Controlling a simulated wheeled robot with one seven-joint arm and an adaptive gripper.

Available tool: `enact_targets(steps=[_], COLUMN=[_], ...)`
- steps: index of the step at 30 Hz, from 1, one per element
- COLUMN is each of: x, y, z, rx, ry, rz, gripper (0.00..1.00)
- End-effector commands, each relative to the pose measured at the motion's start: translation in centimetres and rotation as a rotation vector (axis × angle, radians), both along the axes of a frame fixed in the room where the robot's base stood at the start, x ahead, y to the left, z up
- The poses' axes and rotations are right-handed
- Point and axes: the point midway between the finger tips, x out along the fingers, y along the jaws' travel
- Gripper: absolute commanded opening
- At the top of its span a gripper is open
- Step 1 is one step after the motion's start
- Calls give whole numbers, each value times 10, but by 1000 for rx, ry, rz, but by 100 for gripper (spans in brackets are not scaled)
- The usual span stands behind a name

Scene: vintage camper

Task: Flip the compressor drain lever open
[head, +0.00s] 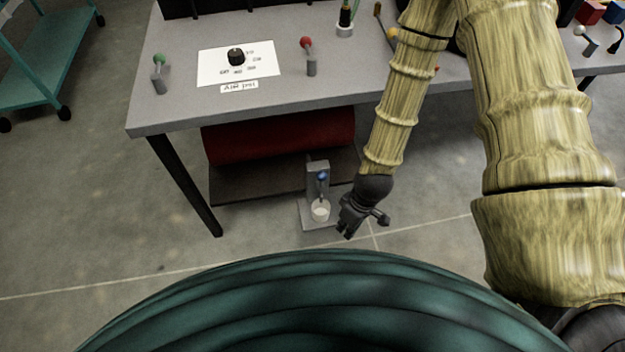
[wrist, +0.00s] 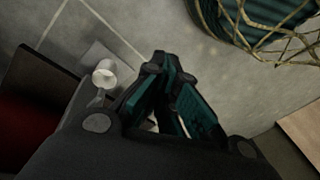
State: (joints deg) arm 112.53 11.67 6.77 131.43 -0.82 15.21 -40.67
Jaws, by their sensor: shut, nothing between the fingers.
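The red compressor tank (head: 270,138) lies behind, on a dark board. My gripper (head: 349,230) is shut and empty, pointing downward just right of the cup, apart from the lever. In the wrist view my gripper (wrist: 168,70) has its fingers together; the blue knob cannot be made out there.
The grey table (head: 180,100) overhangs the tank, with a black leg at the left. On it are a green-knobbed lever (head: 159,68), a red-knobbed lever (head: 307,52) and a black dial (head: 236,56) on a white sheet. The floor in front is clear. A teal cart (head: 45,60) stands at the left.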

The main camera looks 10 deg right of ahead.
Motion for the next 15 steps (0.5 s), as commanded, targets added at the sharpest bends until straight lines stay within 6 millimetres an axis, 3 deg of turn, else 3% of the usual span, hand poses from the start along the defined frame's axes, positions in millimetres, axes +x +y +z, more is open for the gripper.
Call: enact_targets(steps=[5, 15], x=[47, 126], y=[15, 36], z=[-1, 32], rx=[77, 219], ry=[-50, -185], rz=[206, 626], gripper=[0, 0])
